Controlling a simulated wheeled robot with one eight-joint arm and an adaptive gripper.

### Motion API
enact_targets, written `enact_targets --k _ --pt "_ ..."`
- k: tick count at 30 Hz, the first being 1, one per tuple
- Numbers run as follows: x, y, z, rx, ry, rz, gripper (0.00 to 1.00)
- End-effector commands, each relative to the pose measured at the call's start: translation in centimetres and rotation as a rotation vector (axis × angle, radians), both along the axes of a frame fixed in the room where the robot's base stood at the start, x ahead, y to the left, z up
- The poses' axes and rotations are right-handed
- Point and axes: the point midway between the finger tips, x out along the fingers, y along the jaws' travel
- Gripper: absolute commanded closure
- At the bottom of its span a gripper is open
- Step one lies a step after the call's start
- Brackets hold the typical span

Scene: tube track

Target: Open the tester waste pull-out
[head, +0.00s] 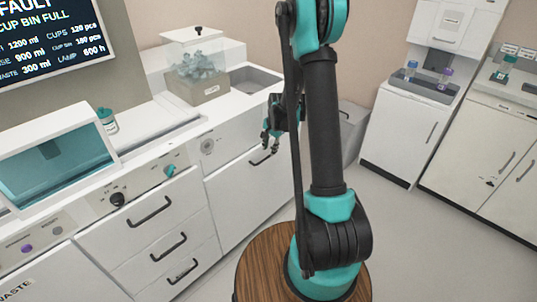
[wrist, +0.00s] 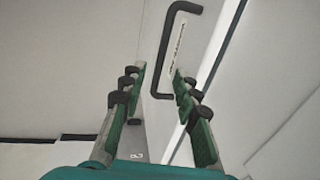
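A white front panel (head: 240,195) below the sink carries a dark bar handle (head: 263,158), which I take to be the waste pull-out. In the wrist view, a black C-shaped handle (wrist: 168,50) stands on a white front, with a small printed label (wrist: 177,50) beside it, too small to read. The front looks shut. My gripper (head: 270,143) is just above and in front of the handle in the head view. In the wrist view, my gripper (wrist: 158,82) has its two green fingers apart and empty, with the handle beyond the tips, seemingly not touched.
Another front marked WASTE (head: 30,287) is at the lower left. Drawers with handles (head: 168,246) lie left of the panel. A grey bin (head: 350,130) stands right of the counter. A round wooden top (head: 262,262) is at the bottom. The floor (head: 420,235) to the right is clear.

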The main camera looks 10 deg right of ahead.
Motion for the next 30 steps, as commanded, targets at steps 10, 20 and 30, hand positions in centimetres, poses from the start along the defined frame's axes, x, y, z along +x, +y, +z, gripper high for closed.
enact_targets --k 10,20,30 --pt "0.6 0.4 -3.5 0.0 0.0 0.0 0.69" --pt "0.6 0.5 -3.8 0.0 0.0 0.0 0.69" --pt "0.6 0.4 -3.8 0.0 0.0 0.0 1.0"
